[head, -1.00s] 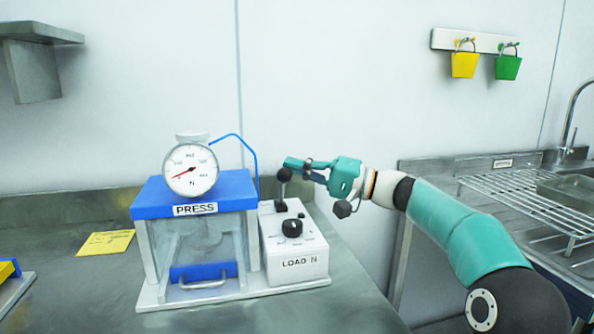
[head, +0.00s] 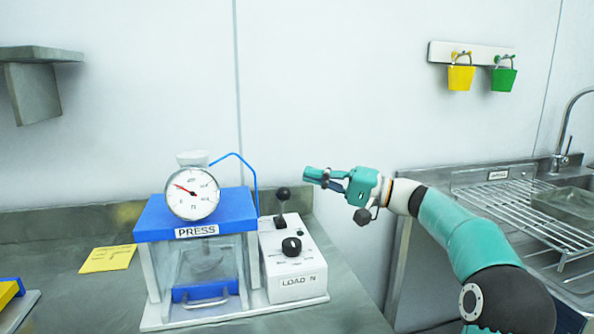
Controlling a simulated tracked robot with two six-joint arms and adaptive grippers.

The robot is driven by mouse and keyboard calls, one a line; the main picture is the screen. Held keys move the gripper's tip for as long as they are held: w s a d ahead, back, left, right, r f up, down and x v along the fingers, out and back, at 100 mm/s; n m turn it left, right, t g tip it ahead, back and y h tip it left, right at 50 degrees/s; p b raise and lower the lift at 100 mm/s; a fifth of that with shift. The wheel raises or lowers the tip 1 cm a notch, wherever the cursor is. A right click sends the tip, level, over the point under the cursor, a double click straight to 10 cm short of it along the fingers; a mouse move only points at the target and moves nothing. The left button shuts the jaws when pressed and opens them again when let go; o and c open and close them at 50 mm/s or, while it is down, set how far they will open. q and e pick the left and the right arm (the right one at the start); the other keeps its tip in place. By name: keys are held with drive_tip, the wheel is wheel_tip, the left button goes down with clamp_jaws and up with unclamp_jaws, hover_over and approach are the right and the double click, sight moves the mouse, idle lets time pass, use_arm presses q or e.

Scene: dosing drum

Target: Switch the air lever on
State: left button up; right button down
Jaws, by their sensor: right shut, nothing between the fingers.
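The air lever (head: 282,195) is a black ball-topped stick at the back of the white LOAD N box (head: 293,283). It stands nearly upright in this view. My right gripper (head: 308,176) is shut and empty. It is up and to the right of the lever's knob in the picture, with a gap between them. The blue-topped press (head: 205,213) stands beside the box. Its round gauge (head: 192,193) has a red needle pointing to the upper left. My left gripper is not in view.
A black dial (head: 291,246) sits on the box in front of the lever. A blue hose (head: 240,160) arches behind the press. A yellow note (head: 107,258) lies left of it. Yellow (head: 460,77) and green (head: 504,79) padlocks hang on the wall. A sink rack (head: 530,205) is at right.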

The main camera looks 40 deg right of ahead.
drive_tip(key=s+d, duration=0.1)
drive_tip(key=s+d+f, duration=0.2)
drive_tip(key=s, duration=0.1)
drive_tip(key=shift+s+d+f, duration=0.1)
drive_tip(key=shift+d, duration=0.1)
idle(0.4)
